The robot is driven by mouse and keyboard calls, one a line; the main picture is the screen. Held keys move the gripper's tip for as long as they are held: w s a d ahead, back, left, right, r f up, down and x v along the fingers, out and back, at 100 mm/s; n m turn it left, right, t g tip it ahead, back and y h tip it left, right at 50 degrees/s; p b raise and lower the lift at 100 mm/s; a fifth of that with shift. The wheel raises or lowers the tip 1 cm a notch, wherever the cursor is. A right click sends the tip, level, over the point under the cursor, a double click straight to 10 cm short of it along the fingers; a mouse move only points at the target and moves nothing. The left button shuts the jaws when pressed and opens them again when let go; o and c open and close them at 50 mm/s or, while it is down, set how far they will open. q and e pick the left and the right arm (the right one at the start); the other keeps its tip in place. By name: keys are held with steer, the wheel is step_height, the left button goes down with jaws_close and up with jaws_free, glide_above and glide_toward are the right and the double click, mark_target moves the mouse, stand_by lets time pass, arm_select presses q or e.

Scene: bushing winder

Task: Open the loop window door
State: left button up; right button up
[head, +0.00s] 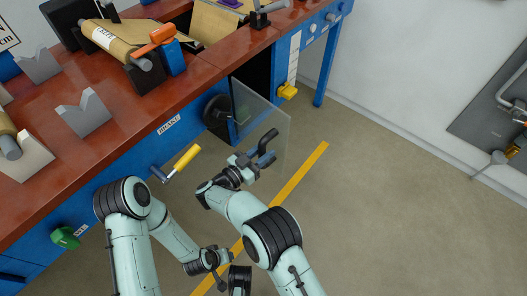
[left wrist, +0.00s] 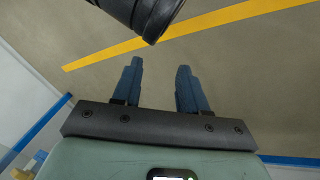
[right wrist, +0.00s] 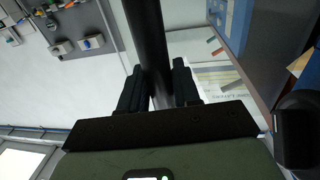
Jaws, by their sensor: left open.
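The loop window door is a clear pane (head: 262,108) on the front of the blue bench. It stands swung out from a dark opening. A black bar handle (head: 267,141) sits on its outer side. My right gripper (head: 256,160) is at this handle. In the right wrist view the black handle bar (right wrist: 147,35) runs between the two fingers, which close in on both its sides. My left gripper (head: 220,262) is low over the floor, away from the door. In the left wrist view its fingers (left wrist: 158,88) are apart with nothing between them.
A yellow-handled crank (head: 183,160) sticks out from the bench front, left of the door. The red bench top (head: 190,85) holds grey V-blocks (head: 84,113) and a paper-wrapped roll. The floor right of the yellow line (head: 305,168) is clear.

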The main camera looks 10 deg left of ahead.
steer(key=shift+o, duration=1.1)
steer(key=shift+s, duration=0.1)
arm_select(q)
steer(key=shift+s+d+r+g+p, duration=0.15)
steer(key=shift+s+d+r+p, duration=0.15)
steer(key=shift+s, duration=0.15)
steer(key=shift+s+d+r+g+p, duration=0.15)
steer(key=shift+s+r+p, duration=0.1)
steer(key=shift+s, duration=0.2)
arm_select(e)
steer(key=v, duration=0.7)
steer(key=shift+s, duration=0.2)
steer(key=shift+a, duration=0.15)
